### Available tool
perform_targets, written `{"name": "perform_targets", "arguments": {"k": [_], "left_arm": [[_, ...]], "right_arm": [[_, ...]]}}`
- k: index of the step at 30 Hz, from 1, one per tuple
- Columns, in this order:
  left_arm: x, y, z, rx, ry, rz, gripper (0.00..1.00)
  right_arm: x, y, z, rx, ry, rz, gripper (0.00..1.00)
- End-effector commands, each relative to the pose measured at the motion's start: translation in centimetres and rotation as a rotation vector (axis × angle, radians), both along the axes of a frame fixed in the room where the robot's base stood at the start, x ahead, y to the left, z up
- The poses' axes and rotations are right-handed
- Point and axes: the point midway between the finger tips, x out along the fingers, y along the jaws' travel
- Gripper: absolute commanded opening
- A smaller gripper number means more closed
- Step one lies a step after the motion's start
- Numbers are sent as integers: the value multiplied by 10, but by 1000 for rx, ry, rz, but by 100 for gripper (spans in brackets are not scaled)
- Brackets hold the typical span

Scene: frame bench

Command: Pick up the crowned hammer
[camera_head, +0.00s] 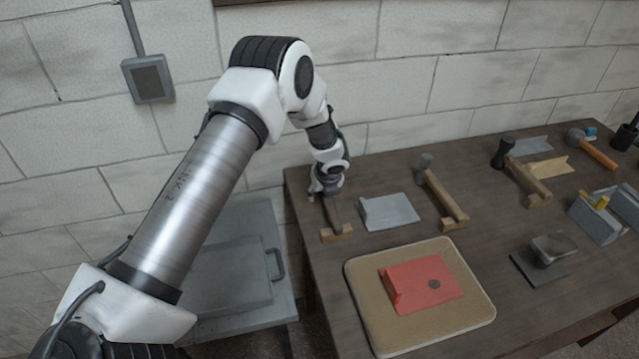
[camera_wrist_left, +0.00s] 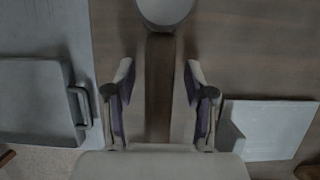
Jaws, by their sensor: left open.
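A hammer with a dark brown handle (camera_head: 331,214) lies at the left end of the bench, its near end on a small wooden block (camera_head: 337,234). In the head view my gripper hides its head. In the left wrist view its handle (camera_wrist_left: 159,85) runs between my fingers, and its round pale head (camera_wrist_left: 165,10) is cut off by the top edge. My left gripper (camera_head: 325,191) is open over this hammer, with a finger on each side of the handle (camera_wrist_left: 158,75) and gaps on both sides. My right gripper is not in view.
A grey angled plate (camera_head: 388,211) lies close right of the hammer. Another hammer (camera_head: 440,195), a black-headed one (camera_head: 522,172) and an orange-handled one (camera_head: 598,152) lie further right. A red plate (camera_head: 425,283) sits on a tan mat (camera_head: 468,312). A grey cabinet (camera_head: 235,275) stands left.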

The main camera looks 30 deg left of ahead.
Motion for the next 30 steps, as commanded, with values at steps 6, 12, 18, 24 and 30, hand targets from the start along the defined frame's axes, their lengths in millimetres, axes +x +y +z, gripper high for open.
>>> {"name": "perform_targets", "arguments": {"k": [6, 12, 18, 24, 30], "left_arm": [[0, 0, 0, 0, 0, 0, 8], [0, 0, 0, 0, 0, 0, 0], [0, 0, 4, 0, 0, 0, 0], [1, 0, 37, 0, -6, 1, 0], [1, 0, 86, 0, -5, 1, 0]], "right_arm": [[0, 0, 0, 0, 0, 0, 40], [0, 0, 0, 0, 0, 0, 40], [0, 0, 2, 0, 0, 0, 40], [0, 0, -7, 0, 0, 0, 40], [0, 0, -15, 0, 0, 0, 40]]}}
